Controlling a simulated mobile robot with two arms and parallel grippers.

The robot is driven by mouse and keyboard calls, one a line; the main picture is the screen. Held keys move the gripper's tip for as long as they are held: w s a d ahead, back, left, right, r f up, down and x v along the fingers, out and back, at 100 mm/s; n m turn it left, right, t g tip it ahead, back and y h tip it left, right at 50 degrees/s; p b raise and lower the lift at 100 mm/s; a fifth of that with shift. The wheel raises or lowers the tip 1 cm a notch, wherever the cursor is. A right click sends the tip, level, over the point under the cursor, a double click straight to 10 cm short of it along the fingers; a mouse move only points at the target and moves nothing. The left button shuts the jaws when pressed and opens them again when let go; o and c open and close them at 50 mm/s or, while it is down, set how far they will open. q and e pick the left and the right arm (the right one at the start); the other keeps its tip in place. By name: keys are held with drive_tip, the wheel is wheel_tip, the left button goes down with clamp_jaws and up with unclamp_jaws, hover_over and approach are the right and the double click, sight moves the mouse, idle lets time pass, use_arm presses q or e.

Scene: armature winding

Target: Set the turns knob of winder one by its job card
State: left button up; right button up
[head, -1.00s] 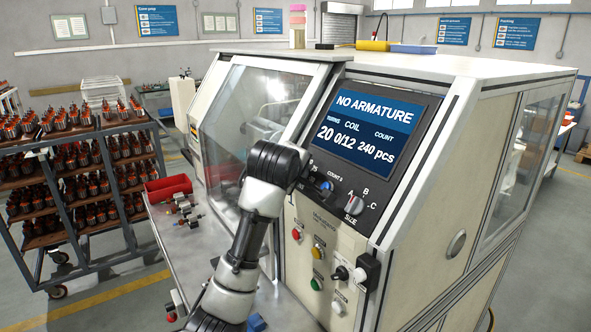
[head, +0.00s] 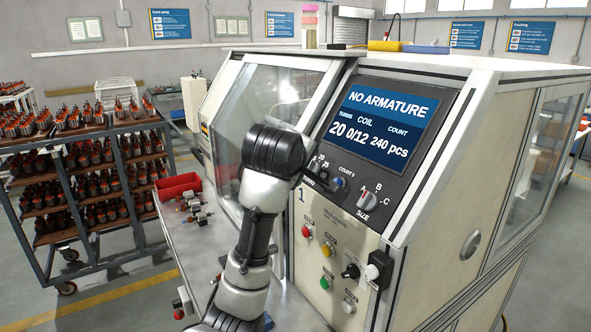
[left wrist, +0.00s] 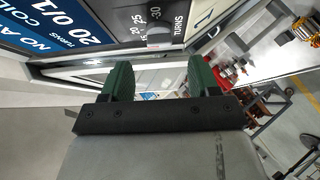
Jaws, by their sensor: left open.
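Winder one (head: 440,165) is the pale machine with a slanted black panel. Its screen (head: 385,118) reads "NO ARMATURE", turns 20, coil 0/12, count 240 pcs. The turns knob is mostly behind my left gripper (head: 318,181) in the head view. In the left wrist view the grey turns knob (left wrist: 158,36) shows, with 20, 25 and 30 marked around it. My left gripper (left wrist: 158,76) is open there, its green fingers empty and apart from the knob, which lies beyond the gap between them. No job card is readable. My right gripper is not in view.
A blue count knob (head: 338,185) and the A-B-C size knob (head: 367,200) sit right of my gripper. Several buttons and a black switch (head: 351,271) lie below. A red bin (head: 178,187) and small parts occupy the side shelf; a loaded rack (head: 95,180) stands left.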

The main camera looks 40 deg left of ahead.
use_arm(q)
drive_tip(key=b+v, duration=0.1)
drive_tip(key=v, duration=0.4)
idle(0.5)
